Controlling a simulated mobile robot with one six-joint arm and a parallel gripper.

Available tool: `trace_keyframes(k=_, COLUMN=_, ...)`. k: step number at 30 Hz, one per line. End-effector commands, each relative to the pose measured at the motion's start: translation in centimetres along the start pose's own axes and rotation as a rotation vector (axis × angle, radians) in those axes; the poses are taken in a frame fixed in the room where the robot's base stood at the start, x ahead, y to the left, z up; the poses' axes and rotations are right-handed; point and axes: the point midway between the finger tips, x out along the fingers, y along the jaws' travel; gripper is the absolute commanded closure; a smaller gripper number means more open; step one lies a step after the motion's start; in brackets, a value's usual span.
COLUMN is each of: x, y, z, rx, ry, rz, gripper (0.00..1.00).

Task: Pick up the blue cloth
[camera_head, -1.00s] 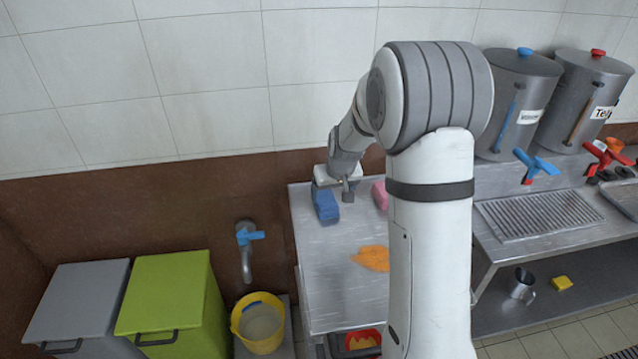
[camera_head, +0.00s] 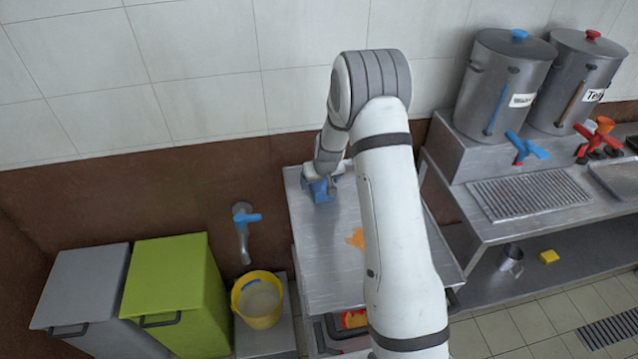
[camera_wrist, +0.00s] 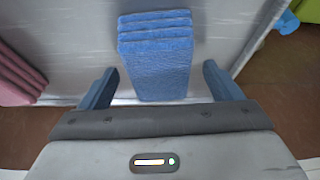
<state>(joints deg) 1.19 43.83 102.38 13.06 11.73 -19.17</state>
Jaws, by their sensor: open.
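The blue cloth (camera_wrist: 158,66) is a folded stack on the metal table (camera_head: 325,262), near its back left corner. In the wrist view it lies between my two open fingers, with a gap on each side. My gripper (camera_wrist: 160,88) is open and holds nothing. In the head view my gripper (camera_head: 320,188) is right at the blue cloth (camera_head: 322,194) and covers part of it. I cannot tell the exact height of the fingertips over the table.
A folded pink cloth (camera_wrist: 17,78) lies to the left in the wrist view. An orange cloth (camera_head: 356,239) lies on the table, partly behind my arm. A wall tap (camera_head: 245,228), yellow bucket (camera_head: 257,300) and green bin (camera_head: 177,295) stand left of the table. Stockpots (camera_head: 508,85) stand right.

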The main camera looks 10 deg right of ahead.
Motion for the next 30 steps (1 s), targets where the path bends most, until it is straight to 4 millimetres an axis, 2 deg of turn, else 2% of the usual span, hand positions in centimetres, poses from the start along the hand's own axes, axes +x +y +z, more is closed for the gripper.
trace_keyframes(k=5, x=0.78, y=-0.04, z=0.03, rx=0.000, ry=0.000, rz=0.000, gripper=0.15)
trace_keyframes(k=30, x=1.13, y=-0.15, z=0.17, rx=-0.002, ry=0.000, rz=-0.001, gripper=0.15)
